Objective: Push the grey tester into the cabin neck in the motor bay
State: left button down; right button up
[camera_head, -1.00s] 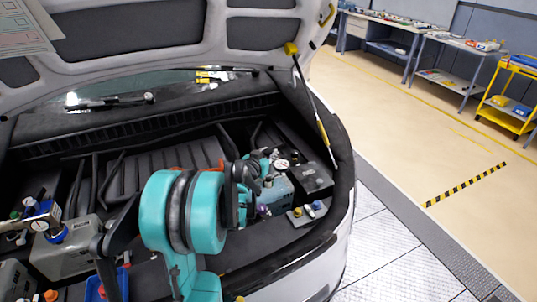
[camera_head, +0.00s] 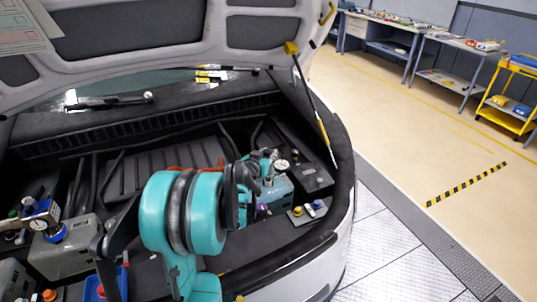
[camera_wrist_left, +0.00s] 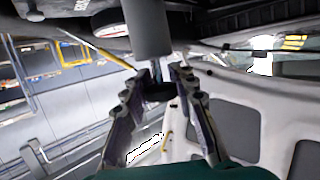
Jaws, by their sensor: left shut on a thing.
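My left gripper (camera_head: 250,188) is over the right part of the motor bay (camera_head: 165,165), mostly hidden behind my teal wrist. In the left wrist view its two dark fingers (camera_wrist_left: 158,84) are closed around the dark stem of the grey tester (camera_wrist_left: 148,30), whose body is a smooth grey cylinder. In the head view a white dial (camera_head: 282,165) shows just beyond the gripper, by a grey-teal tank (camera_head: 277,192). I cannot tell whether the dial belongs to the tester. The cabin neck is not clearly visible; the tester's far end is hidden. My right gripper is not in view.
A grey tank (camera_head: 62,258) with a gauge and blue collar stands at the bay's left. A black box (camera_head: 312,180) and a small plate with a yellow cap (camera_head: 298,211) lie right of the gripper. The raised hood (camera_head: 190,50) and its strut (camera_head: 312,100) bound the space.

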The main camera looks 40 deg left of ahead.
pick_arm(q)
jog(key=shift+f+b, duration=0.9)
jog(key=shift+f, duration=0.2)
jog(key=c, duration=1.1)
grip_release()
jog(key=shift+s, duration=0.15)
jog(key=v, duration=1.2)
jog(key=shift+d, duration=0.1)
